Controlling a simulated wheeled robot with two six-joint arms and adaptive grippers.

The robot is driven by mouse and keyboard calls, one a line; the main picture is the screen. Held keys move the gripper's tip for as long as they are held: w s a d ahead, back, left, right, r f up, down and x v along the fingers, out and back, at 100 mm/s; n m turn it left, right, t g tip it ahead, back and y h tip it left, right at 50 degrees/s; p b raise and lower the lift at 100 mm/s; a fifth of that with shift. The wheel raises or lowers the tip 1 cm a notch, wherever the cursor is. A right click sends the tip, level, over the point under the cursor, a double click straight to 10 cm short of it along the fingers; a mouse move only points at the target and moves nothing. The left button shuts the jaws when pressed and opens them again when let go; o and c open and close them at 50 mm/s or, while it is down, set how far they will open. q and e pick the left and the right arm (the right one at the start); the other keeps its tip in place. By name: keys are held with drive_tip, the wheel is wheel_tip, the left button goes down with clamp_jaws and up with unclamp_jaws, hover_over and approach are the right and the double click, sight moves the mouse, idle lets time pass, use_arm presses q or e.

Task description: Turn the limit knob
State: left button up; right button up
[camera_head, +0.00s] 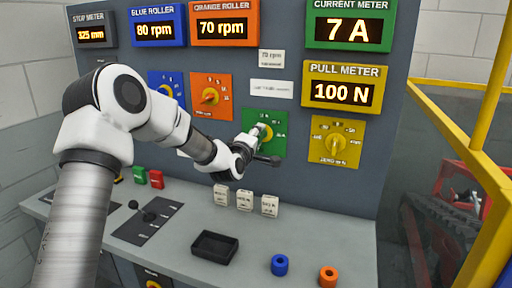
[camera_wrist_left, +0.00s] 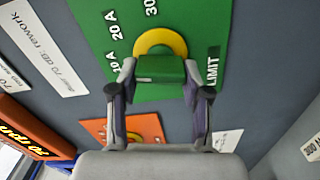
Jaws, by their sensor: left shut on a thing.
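The limit knob shows in the left wrist view as a green bar grip (camera_wrist_left: 160,68) in front of a yellow disc (camera_wrist_left: 160,39). It sits on a green plate (camera_wrist_left: 217,45) marked LIMIT, 20 A and 30. In the head view the green plate (camera_head: 277,148) is on the panel below the current meter, its knob partly covered by my gripper. My left gripper (camera_wrist_left: 157,72) has one finger on each side of the green bar and is shut on it; it also shows in the head view (camera_head: 258,131). My right gripper is not in view.
The current meter (camera_head: 347,30) reads 7 A and the pull meter (camera_head: 345,92) reads 100 N. A yellow knob plate (camera_head: 351,151) is right of the green plate, an orange one (camera_head: 213,112) left. A black tray (camera_head: 214,246) and blue and orange rings lie on the desk below.

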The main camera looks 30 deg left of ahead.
use_arm(q)
drive_tip(key=shift+n+b, duration=1.05)
drive_tip(key=shift+n, duration=0.15)
drive_tip(key=shift+w+r, duration=0.1)
drive_tip(key=o, duration=1.2)
drive_tip(key=shift+d, duration=0.1)
drive_tip(key=shift+c, duration=0.2)
drive_tip(key=shift+w+d, duration=0.15)
drive_tip(key=shift+w, duration=0.1)
drive_tip(key=shift+s, duration=0.5)
drive_tip(key=v, duration=1.1)
drive_tip(key=shift+f, duration=0.25)
